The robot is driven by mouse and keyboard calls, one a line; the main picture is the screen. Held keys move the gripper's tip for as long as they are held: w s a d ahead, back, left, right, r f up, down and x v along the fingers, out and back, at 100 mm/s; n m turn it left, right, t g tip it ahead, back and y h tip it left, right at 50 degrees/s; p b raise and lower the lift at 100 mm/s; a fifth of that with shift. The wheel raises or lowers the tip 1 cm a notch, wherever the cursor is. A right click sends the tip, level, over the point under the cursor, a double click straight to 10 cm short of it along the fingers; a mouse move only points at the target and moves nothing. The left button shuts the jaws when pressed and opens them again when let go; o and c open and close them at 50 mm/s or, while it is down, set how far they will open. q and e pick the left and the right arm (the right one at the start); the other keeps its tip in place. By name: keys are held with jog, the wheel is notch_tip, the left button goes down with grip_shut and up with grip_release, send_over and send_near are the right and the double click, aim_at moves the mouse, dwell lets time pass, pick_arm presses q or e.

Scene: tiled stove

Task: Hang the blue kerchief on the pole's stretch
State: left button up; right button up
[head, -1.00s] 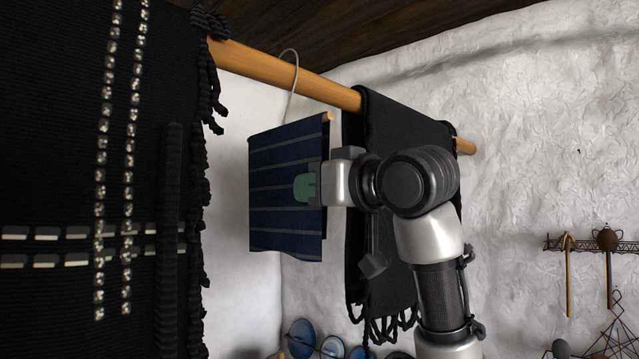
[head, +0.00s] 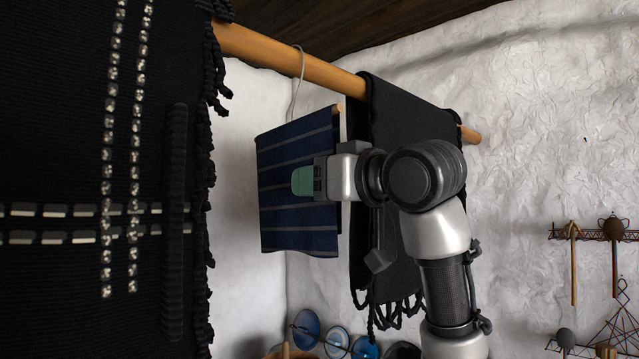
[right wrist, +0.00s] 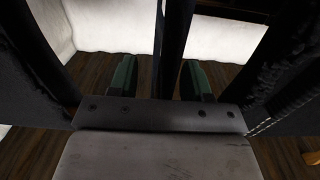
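The blue kerchief (head: 284,222), dark with pale stripes, hangs folded over the wooden bar of a wire hanger. The hanger's hook (head: 300,68) crosses the front of the wooden pole (head: 335,80) and curves at its top edge; I cannot tell whether it bears on the pole. The stretch here lies between two black cloths. My right gripper (head: 303,181) is at the kerchief's right part, one green finger in front of it. In the right wrist view its fingers (right wrist: 160,80) stand apart, with a dark strip, seemingly the kerchief edge-on, between them. My left gripper is not in view.
A black fringed cloth (head: 400,115) hangs on the pole just right of the kerchief, behind my right arm. A large black cloth with pale patterns (head: 80,150) fills the left. Blue plates (head: 307,325) are below. Utensils (head: 573,265) hang on the right wall.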

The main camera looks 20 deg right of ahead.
jog(key=shift+s, duration=0.1)
jog(key=shift+s+d+f+b, duration=0.15)
jog(key=shift+s+b, duration=0.2)
jog(key=shift+b, duration=0.05)
jog(key=b+v, duration=0.4)
jog(key=v, duration=0.6)
jog(key=shift+b, duration=0.3)
